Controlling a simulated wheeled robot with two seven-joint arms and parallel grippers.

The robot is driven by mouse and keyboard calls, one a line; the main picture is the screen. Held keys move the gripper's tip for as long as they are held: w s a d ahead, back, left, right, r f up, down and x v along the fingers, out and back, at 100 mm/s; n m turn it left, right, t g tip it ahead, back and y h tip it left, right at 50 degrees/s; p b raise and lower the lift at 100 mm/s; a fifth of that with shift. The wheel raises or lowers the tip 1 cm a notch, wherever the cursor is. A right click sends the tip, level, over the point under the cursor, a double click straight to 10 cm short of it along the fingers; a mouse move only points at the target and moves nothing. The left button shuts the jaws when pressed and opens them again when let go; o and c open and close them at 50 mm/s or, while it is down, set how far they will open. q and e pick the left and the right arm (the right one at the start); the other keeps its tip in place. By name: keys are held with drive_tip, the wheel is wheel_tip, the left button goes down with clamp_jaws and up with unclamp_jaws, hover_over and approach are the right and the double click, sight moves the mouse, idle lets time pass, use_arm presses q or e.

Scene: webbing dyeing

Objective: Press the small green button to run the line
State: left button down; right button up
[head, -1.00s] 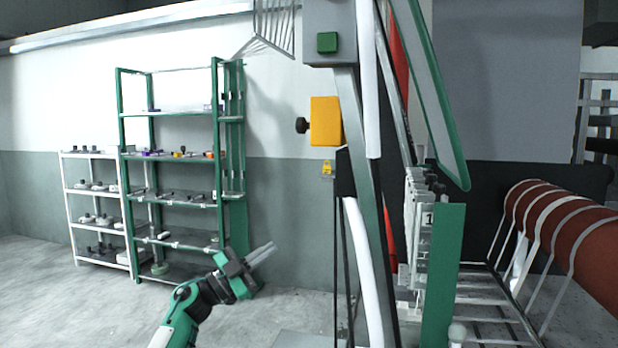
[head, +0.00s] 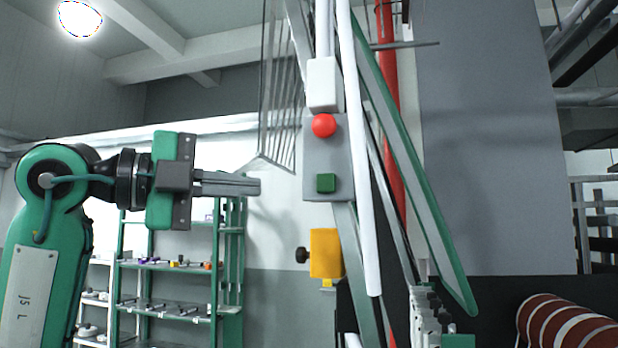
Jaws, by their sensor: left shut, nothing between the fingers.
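The small green button (head: 326,183) is a square on the lower part of a grey control box (head: 341,158) on the machine's upright. A round red button (head: 324,125) sits above it on the same box. My left gripper (head: 258,186) is shut and empty. Its fingers point right, at about the green button's height in the picture, with a gap between the fingertips and the box. My right gripper is not in view.
A yellow box with a black knob (head: 326,253) hangs below the control box. Thin rods (head: 281,90) hang just above the fingertips in the picture. A green shelf rack (head: 165,266) stands behind at left; a red-brown roll (head: 568,325) lies at lower right.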

use_arm(q)
drive_tip(key=shift+s+a+r+t+y, duration=0.15)
drive_tip(key=shift+s+r+t, duration=0.1)
drive_tip(key=shift+s+r, duration=0.3)
drive_tip(key=shift+s+a+r+t+y, duration=0.15)
drive_tip(key=shift+s+r+t, duration=0.15)
drive_tip(key=shift+s, duration=0.35)
drive_tip(key=shift+r, duration=0.1)
drive_tip(key=p, duration=0.5)
approach(332, 183)
drive_tip(key=d, duration=0.4)
drive_tip(key=shift+w+d+r+p, duration=0.1)
drive_tip(key=shift+w+d+p, duration=0.1)
drive_tip(key=shift+w+p, duration=0.3)
drive_tip(key=shift+w+d+r+p, duration=0.15)
drive_tip(key=shift+w+d+p, duration=0.1)
drive_tip(key=shift+w, duration=0.4)
drive_tip(key=shift+w+f, duration=0.15)
drive_tip(key=shift+w, duration=0.3)
drive_tip(key=shift+w, duration=0.1)
